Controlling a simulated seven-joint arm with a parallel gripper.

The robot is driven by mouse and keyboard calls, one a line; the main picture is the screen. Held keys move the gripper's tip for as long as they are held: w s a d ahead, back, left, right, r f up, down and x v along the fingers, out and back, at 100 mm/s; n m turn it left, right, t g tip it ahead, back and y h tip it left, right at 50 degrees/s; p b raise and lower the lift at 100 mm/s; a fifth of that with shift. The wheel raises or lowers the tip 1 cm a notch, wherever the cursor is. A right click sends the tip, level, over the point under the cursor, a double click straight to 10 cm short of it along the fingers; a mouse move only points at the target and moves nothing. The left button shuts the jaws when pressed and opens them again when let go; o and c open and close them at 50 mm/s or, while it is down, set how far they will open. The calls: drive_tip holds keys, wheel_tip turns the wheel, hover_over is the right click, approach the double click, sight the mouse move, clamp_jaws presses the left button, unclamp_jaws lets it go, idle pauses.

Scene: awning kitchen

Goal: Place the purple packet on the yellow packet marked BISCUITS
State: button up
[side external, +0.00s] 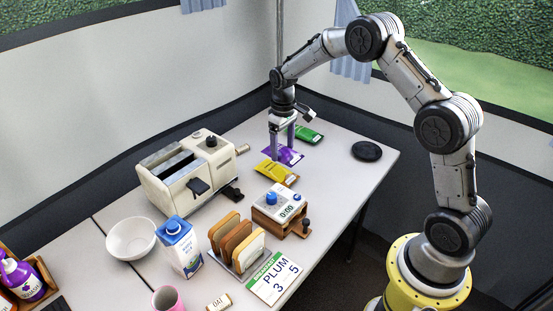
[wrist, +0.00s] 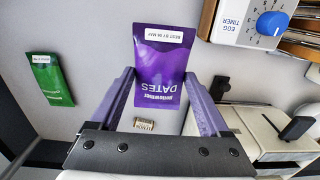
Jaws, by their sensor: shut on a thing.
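The purple packet marked DATES (wrist: 160,70) is between the fingers of my gripper (wrist: 160,100) in the wrist view. In the side view my gripper (side external: 282,153) points down and is shut on the purple packet (side external: 291,157). The yellow packet (side external: 275,171) lies on the table just in front of the purple one in the side view, and their edges meet or overlap in the picture. I cannot tell whether they touch or how high the purple packet is. The yellow packet's print is unreadable, and I do not make it out in the wrist view.
A green packet (side external: 308,134) lies behind the gripper. A cream toaster (side external: 188,172) stands to the left and an egg timer (side external: 280,208) in front. A toast rack (side external: 237,243), milk carton (side external: 181,246) and bowl (side external: 131,239) stand nearer. A black disc (side external: 367,151) lies right, with clear table around it.

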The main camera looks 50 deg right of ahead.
drive_tip(key=w+f, duration=0.3)
drive_tip(key=shift+d+f, duration=0.2)
drive_tip(key=shift+d, duration=0.15)
drive_tip(key=shift+f, duration=1.5)
drive_tip(key=shift+f, duration=0.15)
drive_tip(key=o, duration=1.4)
